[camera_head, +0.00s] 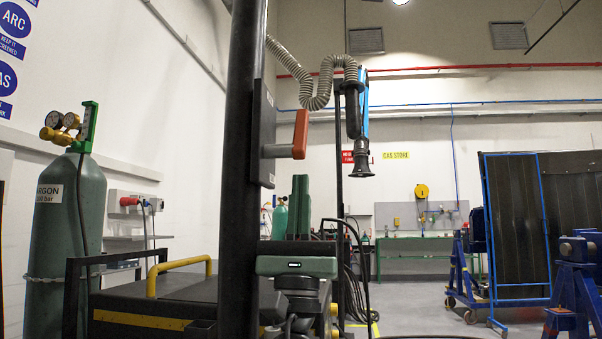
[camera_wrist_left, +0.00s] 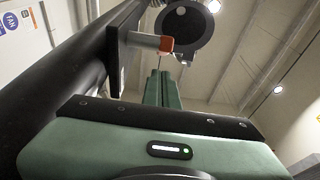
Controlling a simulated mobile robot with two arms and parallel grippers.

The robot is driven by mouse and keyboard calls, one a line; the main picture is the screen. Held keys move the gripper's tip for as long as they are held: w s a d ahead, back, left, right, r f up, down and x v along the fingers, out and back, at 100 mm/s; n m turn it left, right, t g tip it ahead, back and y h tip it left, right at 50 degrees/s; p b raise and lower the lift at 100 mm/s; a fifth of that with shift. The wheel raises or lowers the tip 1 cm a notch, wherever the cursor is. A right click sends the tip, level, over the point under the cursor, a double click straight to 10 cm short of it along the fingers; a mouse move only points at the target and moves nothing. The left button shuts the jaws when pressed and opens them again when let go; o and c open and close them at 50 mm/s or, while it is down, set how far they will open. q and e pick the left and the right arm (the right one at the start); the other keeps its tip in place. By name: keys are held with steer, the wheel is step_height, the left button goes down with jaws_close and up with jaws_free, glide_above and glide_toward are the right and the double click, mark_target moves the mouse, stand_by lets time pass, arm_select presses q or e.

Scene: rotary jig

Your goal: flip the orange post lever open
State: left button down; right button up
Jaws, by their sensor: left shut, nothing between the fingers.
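The post lever has a grey bar running from a black plate (camera_head: 263,135) on the dark upright post (camera_head: 240,160) to an orange end (camera_head: 300,135). The bar sticks out to the right, roughly level. In the left wrist view the orange end (camera_wrist_left: 166,44) shows above the fingertips. My left gripper (camera_head: 300,180) points upward with its green fingers shut together and empty. It is below the orange end, with a visible gap in the head view. Its fingers also show in the left wrist view (camera_wrist_left: 163,76). My right gripper is not in view.
A green argon cylinder (camera_head: 68,220) stands at the left, near a dark cart (camera_head: 170,300) with a yellow handle (camera_head: 180,265). A ribbed extraction hose (camera_head: 320,88) hangs behind the lever. Blue stands and a dark screen (camera_head: 520,220) are at the right. Open floor lies between.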

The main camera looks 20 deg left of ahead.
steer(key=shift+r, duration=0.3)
